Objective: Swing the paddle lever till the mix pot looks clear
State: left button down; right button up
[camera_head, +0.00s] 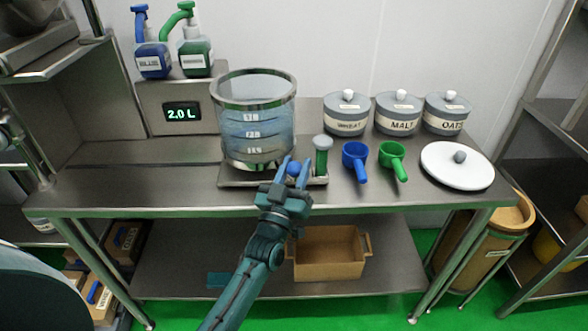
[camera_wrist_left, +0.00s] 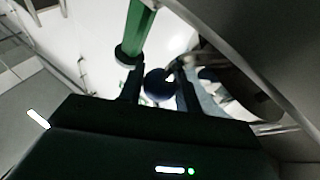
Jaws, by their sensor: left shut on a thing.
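The mix pot (camera_head: 256,128) is a clear, metal-rimmed vessel at the back of the steel table. It holds a see-through bluish liquid, and dark level marks show on its wall. My left gripper (camera_head: 294,168) is in front of the pot's lower right side, shut on the blue ball knob (camera_head: 293,169). In the left wrist view the dark blue knob (camera_wrist_left: 158,84) sits between the fingertips. The lever's rod is mostly hidden. A green handle with a grey cap (camera_head: 322,154) stands upright just right of the gripper. My right gripper is not in view.
A display reading 2,0 L (camera_head: 182,112) is left of the pot. A blue scoop (camera_head: 355,155), a green scoop (camera_head: 393,158), a white lid (camera_head: 457,166) and lidded jars (camera_head: 397,113) stand to the right. The table's front left is clear.

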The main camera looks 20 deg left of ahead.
pick_arm(q)
jog(key=shift+d, duration=0.1)
jog(key=c, duration=1)
grip_release()
jog(key=b+v, duration=0.1)
jog(key=v, duration=1.2)
jog(key=shift+s, duration=0.1)
